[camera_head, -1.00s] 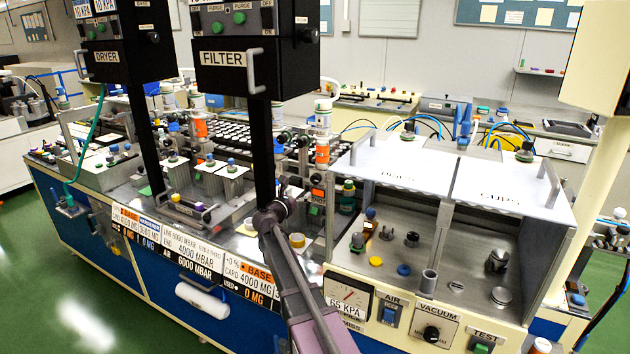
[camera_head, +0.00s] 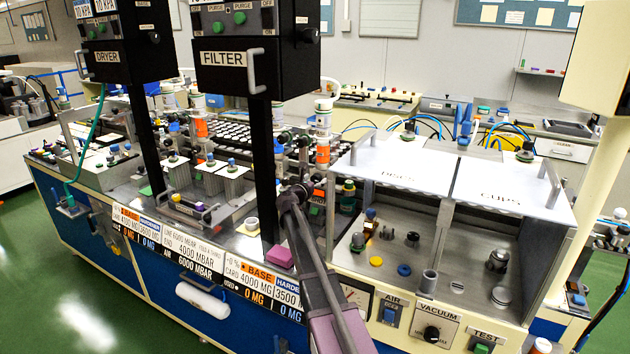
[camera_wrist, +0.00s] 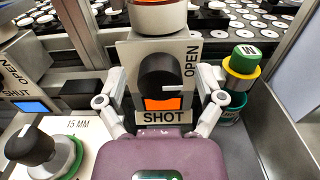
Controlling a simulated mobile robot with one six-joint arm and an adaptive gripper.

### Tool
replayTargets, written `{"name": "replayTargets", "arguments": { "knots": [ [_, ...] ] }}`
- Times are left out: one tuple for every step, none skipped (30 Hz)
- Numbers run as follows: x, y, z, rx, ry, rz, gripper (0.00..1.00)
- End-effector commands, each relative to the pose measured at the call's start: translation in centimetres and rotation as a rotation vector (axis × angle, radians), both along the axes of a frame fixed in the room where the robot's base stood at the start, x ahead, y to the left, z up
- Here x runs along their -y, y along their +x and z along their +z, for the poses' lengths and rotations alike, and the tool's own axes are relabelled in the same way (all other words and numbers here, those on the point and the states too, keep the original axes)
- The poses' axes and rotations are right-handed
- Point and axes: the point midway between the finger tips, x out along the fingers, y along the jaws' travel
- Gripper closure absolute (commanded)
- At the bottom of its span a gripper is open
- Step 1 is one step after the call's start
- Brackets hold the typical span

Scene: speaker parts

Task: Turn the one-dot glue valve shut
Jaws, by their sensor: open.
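In the wrist view a black round valve knob (camera_wrist: 161,76) sits on a grey plate (camera_wrist: 128,52) with OPEN on its right side. The knob's white mark points right, towards OPEN. My gripper (camera_wrist: 162,100) is open, one finger on each side of the knob's plate, and holds nothing. I cannot tell whether the fingers touch it. In the head view my gripper (camera_head: 297,191) is left of an orange-banded bottle (camera_head: 322,153). No dot marking is readable.
A second panel (camera_wrist: 20,70) marked OPEN and SHUT, with a blue window, is at the left. A black knob on a green base (camera_wrist: 45,150) stands by the 15 MM plate. A green-capped, yellow-banded bottle (camera_wrist: 242,65) is close at right. White covers (camera_head: 405,165) stand right of my arm.

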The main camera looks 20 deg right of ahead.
Motion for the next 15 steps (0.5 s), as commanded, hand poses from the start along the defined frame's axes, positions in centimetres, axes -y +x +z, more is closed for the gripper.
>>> {"name": "replayTargets", "arguments": {
  "knots": [
    [0.06,0.05,0.00,0.000,0.000,0.000,0.13],
    [0.06,0.05,0.00,0.000,0.000,0.000,0.13],
    [0.07,0.04,0.00,0.000,0.000,0.000,0.13],
    [0.06,0.04,0.00,0.000,0.000,0.000,0.13],
    [0.07,0.03,0.00,0.000,0.000,0.000,0.13],
    [0.06,0.02,0.00,0.000,0.000,0.000,0.13],
    [0.06,0.02,0.00,0.000,0.000,0.000,0.13],
    [0.06,0.02,0.00,0.000,0.000,0.000,0.13],
    [0.06,0.02,0.00,0.000,0.000,0.000,0.22],
    [0.07,0.01,0.00,0.000,0.000,0.000,0.31],
    [0.07,0.01,0.00,0.000,0.000,0.000,0.40],
    [0.07,0.01,0.00,0.000,0.000,0.000,0.52],
    [0.06,0.01,0.00,0.000,0.000,0.000,0.60],
    [0.06,0.01,0.00,0.000,0.000,0.000,0.69],
    [0.07,0.01,0.00,0.000,0.000,0.000,0.81]
  ]
}}
